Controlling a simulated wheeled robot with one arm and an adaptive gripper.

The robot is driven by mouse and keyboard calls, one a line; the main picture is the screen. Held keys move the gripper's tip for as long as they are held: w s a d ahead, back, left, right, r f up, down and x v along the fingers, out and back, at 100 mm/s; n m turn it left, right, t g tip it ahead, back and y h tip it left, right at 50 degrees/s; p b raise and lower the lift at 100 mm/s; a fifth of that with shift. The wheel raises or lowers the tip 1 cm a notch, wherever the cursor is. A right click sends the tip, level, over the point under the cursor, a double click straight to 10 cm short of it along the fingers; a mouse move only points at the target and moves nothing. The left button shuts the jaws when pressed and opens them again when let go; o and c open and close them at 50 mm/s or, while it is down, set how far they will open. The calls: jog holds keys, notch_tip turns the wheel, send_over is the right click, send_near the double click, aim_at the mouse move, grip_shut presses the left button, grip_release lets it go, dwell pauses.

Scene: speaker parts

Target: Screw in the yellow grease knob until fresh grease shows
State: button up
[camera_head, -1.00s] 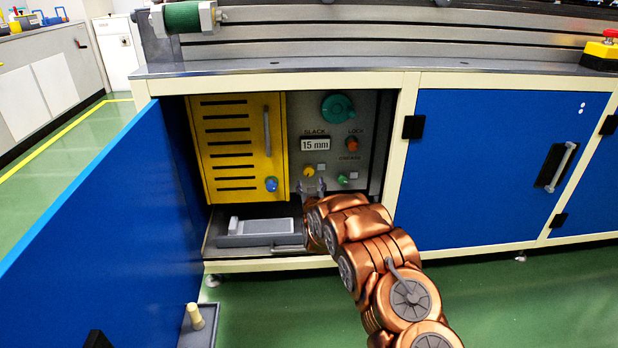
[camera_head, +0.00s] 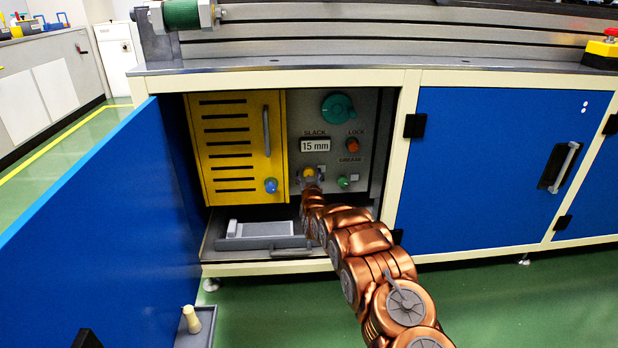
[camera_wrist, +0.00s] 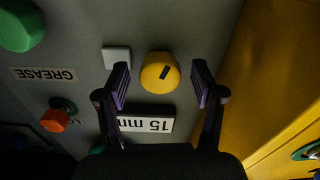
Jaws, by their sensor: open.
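A small pale square (camera_wrist: 116,56) sits beside the knob on the panel. I see no clear grease there. The GREASE label (camera_wrist: 45,74) reads upside down in the wrist view.
A green knob (camera_wrist: 17,26), an orange LOCK knob (camera_wrist: 55,120) and a "15 mm" display (camera_head: 315,145) are close by. The yellow slotted cover (camera_head: 235,150) stands just left of the panel. The open blue door (camera_head: 110,220) bounds the opening's left side.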

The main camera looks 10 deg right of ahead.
dwell(0.3)
jog(key=c, duration=1.1)
jog(key=shift+c, duration=0.2)
jog(key=shift+r+p, duration=0.1)
jog(key=shift+p, duration=0.25)
jog(key=shift+r+m+p, duration=0.15)
jog(key=shift+m+p, duration=0.45)
jog(key=shift+p, duration=0.15)
jog(key=m+p, duration=0.3)
jog(key=p, duration=0.1)
jog(key=shift+r, duration=0.15)
jog(key=m+p, duration=0.3)
jog(key=shift+p, duration=0.4)
jog(key=shift+f+m+p, duration=0.25)
jog(key=shift+m+p, duration=0.2)
jog(key=shift+m, duration=0.25)
